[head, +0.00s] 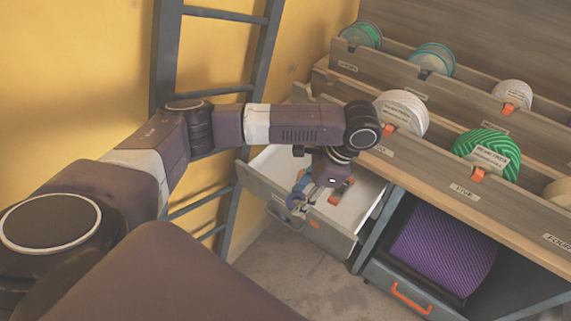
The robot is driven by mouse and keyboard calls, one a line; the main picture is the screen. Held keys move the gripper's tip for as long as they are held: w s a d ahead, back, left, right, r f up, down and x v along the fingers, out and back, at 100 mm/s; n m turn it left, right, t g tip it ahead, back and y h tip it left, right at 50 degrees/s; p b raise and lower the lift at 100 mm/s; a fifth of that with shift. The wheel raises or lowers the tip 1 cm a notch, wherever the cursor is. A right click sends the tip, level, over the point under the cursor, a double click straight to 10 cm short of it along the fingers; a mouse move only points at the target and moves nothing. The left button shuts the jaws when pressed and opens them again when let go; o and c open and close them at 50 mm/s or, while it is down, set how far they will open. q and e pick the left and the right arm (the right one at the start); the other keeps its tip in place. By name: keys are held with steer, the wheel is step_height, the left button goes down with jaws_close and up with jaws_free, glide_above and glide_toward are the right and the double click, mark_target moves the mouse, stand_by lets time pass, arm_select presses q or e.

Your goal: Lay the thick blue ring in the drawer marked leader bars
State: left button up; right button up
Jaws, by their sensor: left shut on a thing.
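The blue ring (295,201) is at the fingers of my left gripper (308,190), which is shut on it. The gripper points down over the open white-lined drawer (268,160) left of the workbench. The ring appears near the drawer's front wall; I cannot tell whether it touches the drawer. Part of the ring is hidden by the fingers. The marking on the drawer front is too small to read. My right gripper is not in view.
A dark ladder (170,50) stands against the yellow wall behind my left arm. Shelves at the right hold several rolls, including a green roll (480,145). A purple roll (440,245) sits below the bench. Floor is clear in front of the drawer.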

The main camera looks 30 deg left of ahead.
arm_select(q)
steer(key=w+a+r+m+t, duration=0.35)
steer(key=w+a+m, duration=0.25)
steer(key=w+m, duration=0.3)
step_height(320, 180, up, 4)
steer(key=m+t+h, duration=0.3)
steer(key=m+t, duration=0.1)
steer(key=m, duration=0.9)
glide_above(287, 165)
steer(key=s, duration=0.1)
steer(key=shift+g, duration=0.35)
steer(key=f, duration=1.4)
steer(key=shift+s+d+f, duration=0.15)
steer(key=shift+s+f, duration=0.05)
step_height(287, 165, down, 4)
steer(key=shift+f, duration=0.4)
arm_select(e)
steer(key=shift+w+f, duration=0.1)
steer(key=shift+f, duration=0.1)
arm_select(q)
steer(key=o, duration=1)
steer(key=shift+o, duration=0.2)
steer(key=a+v, duration=0.1)
steer(key=v, duration=1.1)
steer(key=shift+d, duration=0.45)
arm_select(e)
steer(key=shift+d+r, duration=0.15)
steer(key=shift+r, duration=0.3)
